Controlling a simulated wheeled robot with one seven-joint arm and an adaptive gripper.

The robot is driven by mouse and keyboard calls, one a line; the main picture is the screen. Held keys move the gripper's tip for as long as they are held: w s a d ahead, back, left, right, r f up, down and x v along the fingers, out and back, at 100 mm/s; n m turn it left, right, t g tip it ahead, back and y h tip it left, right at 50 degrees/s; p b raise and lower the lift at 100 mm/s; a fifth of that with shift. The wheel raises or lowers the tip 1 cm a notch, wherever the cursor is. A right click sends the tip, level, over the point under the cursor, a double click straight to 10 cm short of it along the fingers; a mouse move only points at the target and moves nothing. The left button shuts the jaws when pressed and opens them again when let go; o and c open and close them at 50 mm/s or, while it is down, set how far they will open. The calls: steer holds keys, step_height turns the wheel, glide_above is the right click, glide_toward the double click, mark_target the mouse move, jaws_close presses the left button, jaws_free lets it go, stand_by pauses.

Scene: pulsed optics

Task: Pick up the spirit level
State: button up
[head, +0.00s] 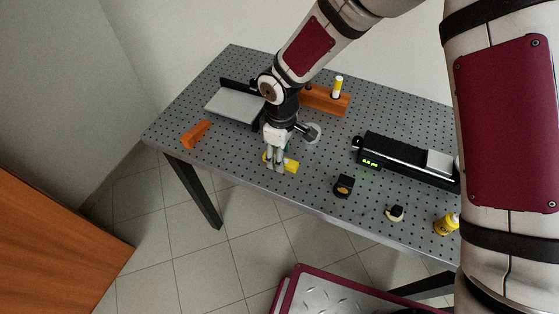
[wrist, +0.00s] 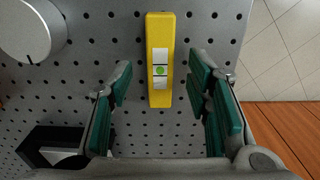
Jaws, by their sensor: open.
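The spirit level is a small yellow bar with a green bubble vial between white patches. In the wrist view the spirit level (wrist: 160,40) lies on the perforated table, upright in the picture, between the lines of my two fingers. My gripper (wrist: 160,84) is open, with green finger pads on both sides of the level's near half and a gap on each side. In the head view my gripper (head: 275,166) is low over the table's front left part. The level (head: 291,166) shows there as yellow on both sides of the fingers, which hide its middle.
The grey perforated table (head: 240,170) carries an orange block (head: 196,134) at left, a grey plate (head: 235,104) behind, and an orange holder (head: 325,99). At right are a black device with green digits (head: 400,158), a black block (head: 344,186) and a yellow bottle (head: 446,224).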

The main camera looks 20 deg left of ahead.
steer(key=shift+f, duration=0.85)
steer(key=shift+c, duration=0.2)
jaws_close()
steer(key=shift+r, duration=0.1)
steer(key=shift+w+r, duration=0.1)
steer(key=shift+r, duration=0.7)
steer(key=shift+s+r+b, duration=0.25)
steer(key=shift+r+b, duration=0.25)
steer(key=shift+r, duration=0.45)
steer(key=s+d+r+b, duration=0.1)
steer(key=s+d, duration=0.2)
steer(key=s, duration=1.2)
steer(key=shift+s+r, duration=0.15)
steer(key=shift+s, duration=0.05)
